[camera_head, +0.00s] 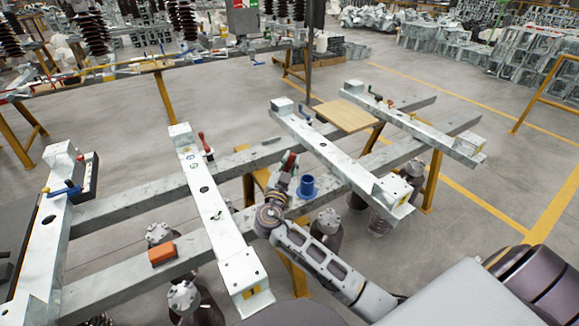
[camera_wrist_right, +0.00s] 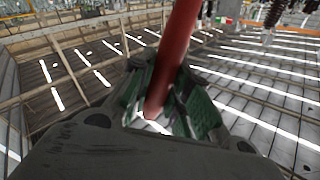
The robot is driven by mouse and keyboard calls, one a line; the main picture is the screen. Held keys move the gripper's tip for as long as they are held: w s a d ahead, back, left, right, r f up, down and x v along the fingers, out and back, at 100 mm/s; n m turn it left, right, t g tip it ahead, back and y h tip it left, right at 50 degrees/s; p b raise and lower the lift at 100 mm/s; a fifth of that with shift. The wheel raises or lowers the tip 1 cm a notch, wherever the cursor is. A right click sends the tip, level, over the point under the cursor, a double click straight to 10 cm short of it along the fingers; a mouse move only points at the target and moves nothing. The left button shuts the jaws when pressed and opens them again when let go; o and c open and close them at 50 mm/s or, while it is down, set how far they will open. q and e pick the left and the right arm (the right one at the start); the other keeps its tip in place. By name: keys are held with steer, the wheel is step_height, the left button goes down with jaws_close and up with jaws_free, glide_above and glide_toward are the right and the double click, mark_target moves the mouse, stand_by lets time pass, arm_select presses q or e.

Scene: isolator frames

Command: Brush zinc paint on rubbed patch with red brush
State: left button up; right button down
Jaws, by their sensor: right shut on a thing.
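My right gripper (camera_head: 286,178) is shut on a red handle, taken as the red brush (camera_head: 291,161). It is near a blue cup (camera_head: 307,185) between two pale frame beams. In the right wrist view the red brush (camera_wrist_right: 178,50) stands up between the green-grey finger pads (camera_wrist_right: 165,105); its bristles do not show. The pale beam (camera_head: 207,195) left of the gripper has dark marks and a small pale-dark spot (camera_head: 222,213); I cannot tell which is the rubbed patch. My left gripper is not in view.
A red-handled tool (camera_head: 204,143) stands on the left pale beam. An orange block (camera_head: 162,254) lies on the near grey rail (camera_head: 120,276). A wooden board (camera_head: 345,116) lies behind the right beam (camera_head: 340,162). Open floor (camera_head: 240,95) shows behind the frames.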

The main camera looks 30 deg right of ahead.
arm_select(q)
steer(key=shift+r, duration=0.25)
arm_select(e)
steer(key=shift+r, duration=1.2)
steer(key=shift+w+a+r+n+t+y, duration=0.25)
steer(key=shift+w+a+n+t+y, duration=0.15)
steer(key=shift+a+y, duration=0.15)
steer(key=shift+a+r+n+t+y+p, duration=0.5)
steer(key=shift+a+r+n+t+y, duration=1.25)
steer(key=shift+a+n+y, duration=2.35)
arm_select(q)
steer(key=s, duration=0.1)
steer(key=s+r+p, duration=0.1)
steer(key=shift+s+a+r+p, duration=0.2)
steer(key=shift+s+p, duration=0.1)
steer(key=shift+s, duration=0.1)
arm_select(e)
steer(key=s+f+y, duration=0.1)
steer(key=s+f, duration=0.2)
steer(key=f, duration=0.2)
steer(key=s+d+f+y, duration=0.1)
steer(key=s+f+y, duration=0.1)
steer(key=f, duration=0.4)
steer(key=shift+s+d+f+m, duration=0.15)
steer(key=shift+s+f+m, duration=0.15)
steer(key=shift+s, duration=0.6)
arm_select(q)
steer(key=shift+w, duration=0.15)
arm_select(e)
steer(key=shift+r, duration=0.1)
